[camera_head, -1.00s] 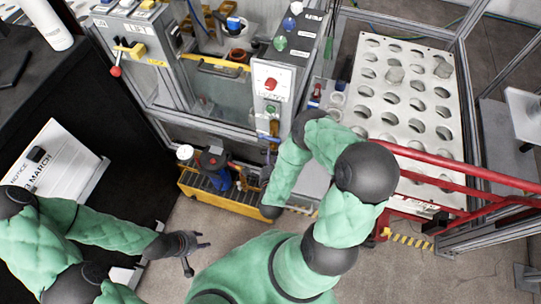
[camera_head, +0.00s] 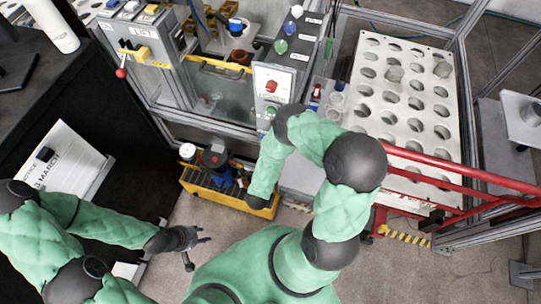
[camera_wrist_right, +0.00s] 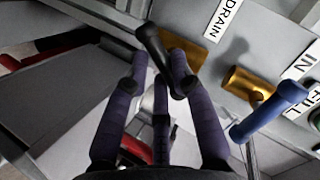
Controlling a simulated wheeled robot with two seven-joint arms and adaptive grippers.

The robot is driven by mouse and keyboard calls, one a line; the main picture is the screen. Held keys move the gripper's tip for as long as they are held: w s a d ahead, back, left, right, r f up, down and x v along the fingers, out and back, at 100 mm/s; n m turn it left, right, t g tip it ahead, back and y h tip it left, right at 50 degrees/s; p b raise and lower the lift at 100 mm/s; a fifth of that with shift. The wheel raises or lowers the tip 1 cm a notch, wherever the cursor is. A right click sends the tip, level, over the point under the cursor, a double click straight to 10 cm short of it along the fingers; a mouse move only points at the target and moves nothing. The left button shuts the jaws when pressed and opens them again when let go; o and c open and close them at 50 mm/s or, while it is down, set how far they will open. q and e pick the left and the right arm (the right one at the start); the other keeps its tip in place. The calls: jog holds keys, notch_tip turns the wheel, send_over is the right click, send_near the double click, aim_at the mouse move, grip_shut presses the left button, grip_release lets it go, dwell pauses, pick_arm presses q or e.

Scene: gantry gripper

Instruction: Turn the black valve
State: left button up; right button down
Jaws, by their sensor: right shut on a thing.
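The black valve handle (camera_wrist_right: 155,52) stands tilted in the right wrist view, in front of a brass fitting (camera_wrist_right: 184,50) beside the DRAIN label (camera_wrist_right: 230,20). My right gripper (camera_wrist_right: 155,82) has its purple fingers around the handle and is shut on it. The right finger lies against or just behind the handle's lower part. In the head view my own right arm hides this gripper and the valve. My left gripper (camera_head: 200,242) hangs over the floor at the lower left, empty, with its fingers spread.
A blue valve handle (camera_wrist_right: 268,110) with its own brass fitting (camera_wrist_right: 247,84) sits close to the right of my right fingers. A yellow-edged tray (camera_head: 228,199) stands below the machine panel (camera_head: 272,90). A red rail (camera_head: 440,165) and a perforated plate (camera_head: 405,100) are at the right.

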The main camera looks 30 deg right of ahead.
dwell(0.3)
jog(key=c, duration=1.1)
grip_release()
jog(key=shift+o, duration=0.2)
jog(key=v, duration=1.2)
jog(key=shift+d, duration=0.1)
